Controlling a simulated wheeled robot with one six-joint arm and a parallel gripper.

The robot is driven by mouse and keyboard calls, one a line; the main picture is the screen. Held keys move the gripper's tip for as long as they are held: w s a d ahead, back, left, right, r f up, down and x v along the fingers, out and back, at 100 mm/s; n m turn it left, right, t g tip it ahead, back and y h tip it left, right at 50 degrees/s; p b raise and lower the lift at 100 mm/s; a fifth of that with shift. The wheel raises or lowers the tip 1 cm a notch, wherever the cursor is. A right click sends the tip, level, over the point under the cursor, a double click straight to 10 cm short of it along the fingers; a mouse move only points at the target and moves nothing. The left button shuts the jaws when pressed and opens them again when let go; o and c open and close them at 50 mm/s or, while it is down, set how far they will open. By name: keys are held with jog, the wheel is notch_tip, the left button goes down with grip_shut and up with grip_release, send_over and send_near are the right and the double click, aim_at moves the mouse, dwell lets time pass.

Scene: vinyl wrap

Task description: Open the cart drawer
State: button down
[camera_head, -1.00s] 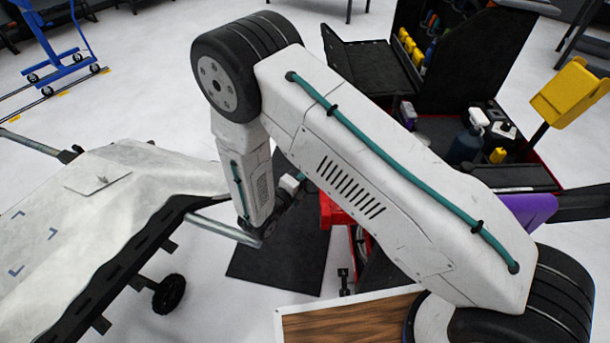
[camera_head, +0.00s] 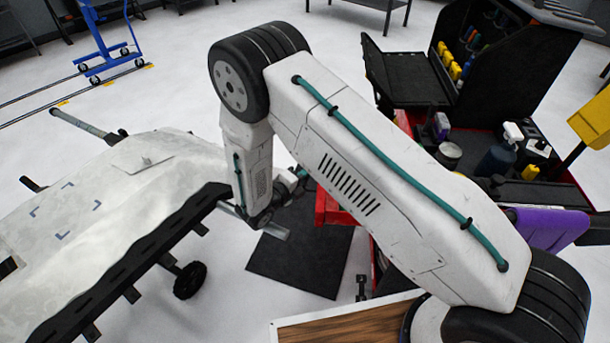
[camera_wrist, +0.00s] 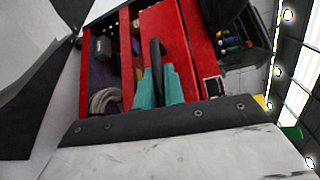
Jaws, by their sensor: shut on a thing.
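The red cart (camera_head: 404,122) stands at the right in the head view, partly behind my arm. Its red drawer (camera_head: 330,208) sticks out to the left of the arm there. In the wrist view the drawer's red front (camera_wrist: 180,52) faces me, with a dark curved handle (camera_wrist: 155,55) on it. My gripper (camera_wrist: 157,80) has its teal fingers shut on that handle. The drawer stands open: its inside shows left of the front, with a grey coiled item (camera_wrist: 104,101) and a dark item (camera_wrist: 101,47). In the head view my arm hides most of the gripper and drawer.
A car body part on a wheeled stand (camera_head: 110,185) is at the left. A dark mat (camera_head: 300,255) lies on the floor below the drawer. A wood-topped surface (camera_head: 350,325) is near the bottom.

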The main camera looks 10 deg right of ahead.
aim_at(320, 193)
jog(key=c, duration=1.5)
grip_release()
jog(key=shift+r, duration=0.1)
jog(key=shift+r, duration=0.4)
jog(key=shift+o, duration=0.9)
notch_tip(320, 193, up, 3)
jog(key=shift+f, duration=0.1)
jog(key=o, duration=0.6)
jog(key=s, duration=0.3)
jog(key=s+d, duration=0.1)
jog(key=s, duration=0.6)
jog(key=shift+s+d+r, duration=0.2)
jog(key=shift+s+r, duration=0.1)
jog(key=shift+r, duration=0.1)
jog(key=s, duration=0.4)
jog(key=shift+s+d+r, duration=0.15)
jog(key=shift+d, duration=0.2)
jog(key=c, duration=0.8)
jog(key=shift+s+d, duration=0.1)
jog(key=shift+s, duration=0.45)
jog(key=shift+o, duration=0.2)
